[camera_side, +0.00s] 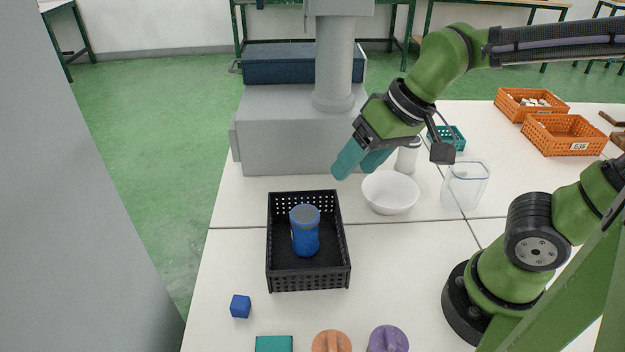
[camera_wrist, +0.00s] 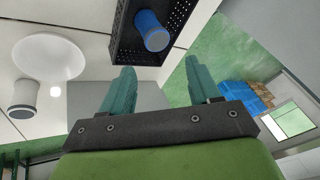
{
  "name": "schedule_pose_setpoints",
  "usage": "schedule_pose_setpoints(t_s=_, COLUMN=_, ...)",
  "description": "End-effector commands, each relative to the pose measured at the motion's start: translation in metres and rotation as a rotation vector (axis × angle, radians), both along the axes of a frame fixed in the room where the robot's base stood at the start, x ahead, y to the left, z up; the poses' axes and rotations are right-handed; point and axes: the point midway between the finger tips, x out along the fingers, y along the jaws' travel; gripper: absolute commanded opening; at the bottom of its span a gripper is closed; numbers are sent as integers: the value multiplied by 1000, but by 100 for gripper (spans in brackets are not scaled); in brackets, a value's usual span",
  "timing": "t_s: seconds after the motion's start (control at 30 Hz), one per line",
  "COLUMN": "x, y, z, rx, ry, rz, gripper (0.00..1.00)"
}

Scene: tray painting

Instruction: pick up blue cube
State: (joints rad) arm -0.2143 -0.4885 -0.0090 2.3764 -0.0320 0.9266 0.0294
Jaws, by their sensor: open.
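The blue cube (camera_side: 240,306) sits on the white table at the front left, in front of and left of the black crate (camera_side: 309,283). It does not show in the wrist view. My gripper (camera_side: 357,170) is open and empty, held in the air behind the crate and beside the white bowl. Its two teal fingers also show in the wrist view (camera_wrist: 158,88), spread apart with nothing between them. The cube is well away from the gripper, toward the front left of the table.
A blue can (camera_side: 305,236) stands in the black crate. A white bowl (camera_side: 390,193), a clear container (camera_side: 465,187) and a white cylinder (camera_side: 408,157) stand at the back. Teal (camera_side: 274,344), orange (camera_side: 332,342) and purple (camera_side: 388,340) pieces lie at the front edge. Table around the cube is clear.

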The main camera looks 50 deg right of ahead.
Motion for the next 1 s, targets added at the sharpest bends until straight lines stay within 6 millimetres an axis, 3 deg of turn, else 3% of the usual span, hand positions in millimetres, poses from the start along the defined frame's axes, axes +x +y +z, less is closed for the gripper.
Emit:
schedule_pose_setpoints(t_s=0.27, x=45, y=104, z=-25, rx=-41, ry=286, rz=-19, gripper=62)
schedule_pose_setpoints(t_s=0.4, x=58, y=159, z=-46, rx=-90, ry=399, rz=-145, gripper=62)
schedule_pose_setpoints(t_s=0.57, x=66, y=209, z=-67, rx=-136, ry=470, rz=-373, gripper=62)
schedule_pose_setpoints(t_s=0.63, x=72, y=218, z=-67, rx=-129, ry=479, rz=-489, gripper=62)
schedule_pose_setpoints(t_s=0.8, x=78, y=219, z=-53, rx=-88, ry=490, rz=-693, gripper=62)
schedule_pose_setpoints(t_s=1.0, x=76, y=217, z=-71, rx=-85, ry=502, rz=-749, gripper=62)
